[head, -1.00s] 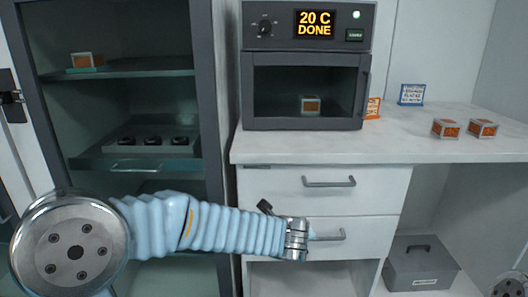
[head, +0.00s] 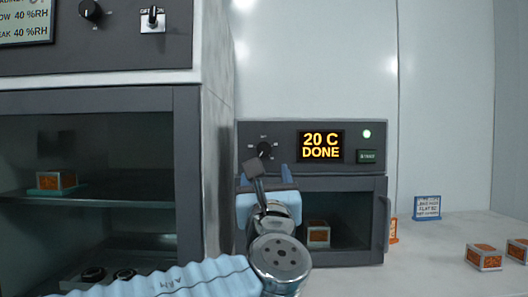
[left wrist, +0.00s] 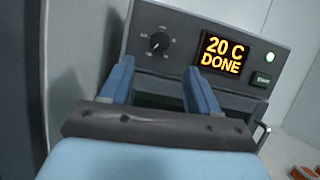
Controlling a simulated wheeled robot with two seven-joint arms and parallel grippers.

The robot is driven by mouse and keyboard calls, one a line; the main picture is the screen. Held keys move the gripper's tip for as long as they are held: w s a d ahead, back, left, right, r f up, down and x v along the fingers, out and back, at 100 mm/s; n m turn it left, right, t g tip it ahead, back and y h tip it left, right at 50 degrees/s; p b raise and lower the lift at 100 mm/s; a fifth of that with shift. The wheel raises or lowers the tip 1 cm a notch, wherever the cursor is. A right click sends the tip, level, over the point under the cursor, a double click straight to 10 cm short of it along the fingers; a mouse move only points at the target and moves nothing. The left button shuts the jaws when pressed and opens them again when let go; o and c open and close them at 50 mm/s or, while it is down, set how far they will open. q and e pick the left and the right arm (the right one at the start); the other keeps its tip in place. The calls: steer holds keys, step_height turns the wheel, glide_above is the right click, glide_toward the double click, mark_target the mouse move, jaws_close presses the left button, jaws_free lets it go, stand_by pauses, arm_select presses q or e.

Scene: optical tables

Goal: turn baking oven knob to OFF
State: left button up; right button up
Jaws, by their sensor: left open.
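The baking oven (head: 311,192) has a dark grey front panel with a black round knob (head: 264,149) at its left, ringed by small labels. The display (head: 320,146) reads "20 C DONE". The knob shows clear of the fingers in the left wrist view (left wrist: 159,43); its labels are too small to read. My left gripper (head: 264,174) is in front of the oven, just below the knob in the picture. Its two blue fingers are open and empty, and they flank the space below the knob in the wrist view (left wrist: 160,68). My right gripper is out of view.
A START button (head: 367,156) and a lit green lamp (head: 367,133) are at the panel's right. A tall dark cabinet (head: 188,150) stands close on the left. Orange-and-white boxes (head: 484,257) and a blue-framed sign (head: 427,207) are on the right counter.

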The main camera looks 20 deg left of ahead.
mark_target(264, 151)
arm_select(q)
steer(key=p+x, duration=0.2)
steer(key=x, duration=0.8)
steer(key=shift+w+p, duration=0.15)
steer(key=shift+p, duration=0.15)
steer(key=c, duration=1)
steer(key=shift+c, duration=0.2)
